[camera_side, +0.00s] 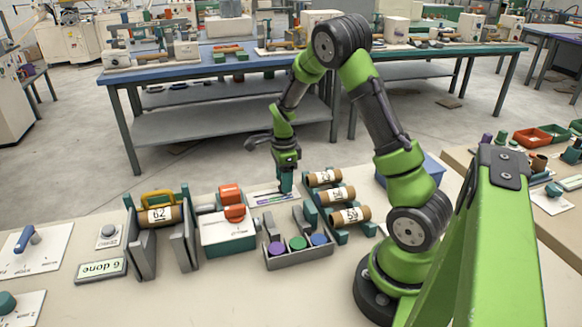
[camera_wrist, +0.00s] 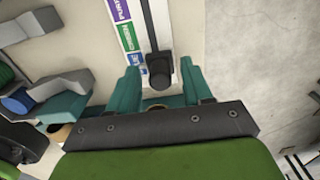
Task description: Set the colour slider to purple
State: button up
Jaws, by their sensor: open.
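The colour slider is a white panel with a dark track and a dark knob (camera_wrist: 160,70). Beside the track are a purple label (camera_wrist: 118,10), a green label (camera_wrist: 128,37) and a blue label (camera_wrist: 140,65), partly hidden. The knob is level with the blue label, at the track's near end in the wrist view. My gripper (camera_side: 287,188) is low at the panel (camera_side: 262,197) in the side view. Its teal fingers are open, one on each side of the knob, with gaps visible. Contact with the knob cannot be told.
A rack of cardboard tubes (camera_side: 337,194) stands close right of my gripper. A grey tray with purple, green and blue pieces (camera_side: 299,260) is in front. A teal box with red parts (camera_side: 228,240) is to the left. The space behind the panel is open floor.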

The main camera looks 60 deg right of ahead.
grip_shut()
dwell(0.3)
jog(key=w+a, duration=0.5)
jog(key=shift+w+a, duration=0.25)
jog(key=shift+w, duration=0.05)
jog(key=shift+c, duration=0.6)
grip_release()
jog(key=shift+o, duration=0.6)
